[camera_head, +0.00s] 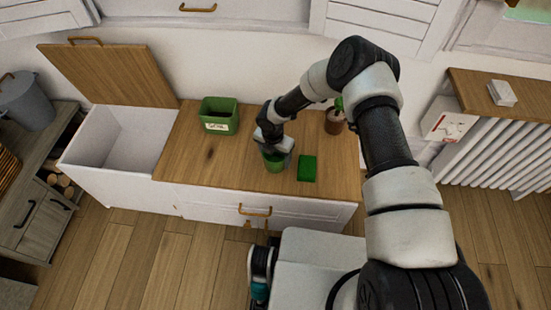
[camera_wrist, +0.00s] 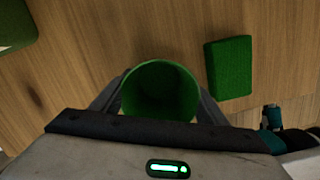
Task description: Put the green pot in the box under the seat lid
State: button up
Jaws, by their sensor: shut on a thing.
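The green pot (camera_head: 275,160) is a small round pot on the wooden bench top, right of the bench's middle. My gripper (camera_head: 274,149) is above it and shut on it; in the wrist view the two fingers stand on either side of the pot (camera_wrist: 160,92), whose open mouth faces the camera and looks empty. I cannot tell whether the pot touches the bench top. The seat lid (camera_head: 110,74) stands raised at the bench's left end, leaning back by the wall. The white box (camera_head: 88,168) under it is open, and the part of its inside that shows looks empty.
A square green container (camera_head: 219,116) with a label stands between the box and my gripper. A flat green block (camera_head: 307,168) lies right of the pot. A brown pot with a plant (camera_head: 335,119) stands behind. A grey bucket (camera_head: 27,100) sits left of the box.

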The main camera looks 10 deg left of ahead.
jog(key=shift+f, duration=0.1)
jog(key=shift+f, duration=0.25)
jog(key=o, duration=1.2)
jog(key=shift+r, duration=0.1)
jog(key=r+p, duration=0.1)
jog(key=r, duration=0.3)
jog(key=s+r, duration=0.1)
jog(key=r, duration=0.3)
jog(key=r+p, duration=0.1)
jog(key=r, duration=0.3)
jog(key=shift+s+a+r+p, duration=0.15)
jog(key=shift+r+p, duration=0.05)
jog(key=shift+p, duration=0.1)
